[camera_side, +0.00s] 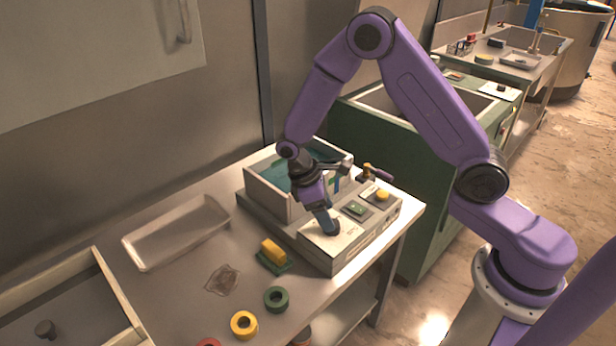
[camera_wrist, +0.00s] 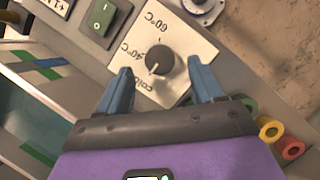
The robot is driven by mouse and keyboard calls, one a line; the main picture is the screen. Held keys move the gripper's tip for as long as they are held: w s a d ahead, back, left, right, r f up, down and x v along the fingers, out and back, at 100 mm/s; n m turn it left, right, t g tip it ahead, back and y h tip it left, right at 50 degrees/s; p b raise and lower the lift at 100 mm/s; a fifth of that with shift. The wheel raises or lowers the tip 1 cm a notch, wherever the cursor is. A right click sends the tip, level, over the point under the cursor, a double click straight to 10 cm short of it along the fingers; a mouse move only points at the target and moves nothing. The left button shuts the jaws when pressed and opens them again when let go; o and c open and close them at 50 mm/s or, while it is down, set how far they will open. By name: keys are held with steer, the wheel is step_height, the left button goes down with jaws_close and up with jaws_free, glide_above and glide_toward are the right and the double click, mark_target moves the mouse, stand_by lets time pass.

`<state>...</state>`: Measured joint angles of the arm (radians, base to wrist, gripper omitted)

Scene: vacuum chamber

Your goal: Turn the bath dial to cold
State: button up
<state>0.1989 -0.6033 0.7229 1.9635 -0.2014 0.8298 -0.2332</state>
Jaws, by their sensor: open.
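The bath (camera_side: 252,185) is a pale box holding teal water, with a grey control housing along its front. In the wrist view the dial (camera_wrist: 165,59) is a dark round knob on a white plate (camera_wrist: 188,38) marked 60°C, 40°C and cold. Its pale pointer mark faces lower left, on the side of the word cold; I cannot tell its exact setting. My gripper (camera_wrist: 160,68) is open, with one blue finger on each side of the knob and a gap showing at both sides. In the side view my gripper (camera_side: 329,228) points down at the white plate and hides the dial.
A green rocker switch (camera_wrist: 101,17) sits beside the dial plate. The side view shows a yellow knob (camera_side: 383,195), a yellow block (camera_side: 272,250), a yellow ring (camera_side: 243,324), a green ring (camera_side: 276,299) and a shallow tray (camera_side: 135,257).

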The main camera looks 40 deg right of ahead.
steer(key=v, duration=1.4)
steer(key=shift+w+r, duration=0.1)
steer(key=s+d+r+n+t+y, duration=0.1)
steer(key=s+d, duration=0.1)
steer(key=s, duration=1.2)
steer(key=s+d+r+n+t+y, duration=0.2)
steer(key=s, duration=1.2)
steer(key=shift+d+y, duration=0.2)
steer(key=shift+y, duration=0.1)
steer(key=shift+r, duration=0.1)
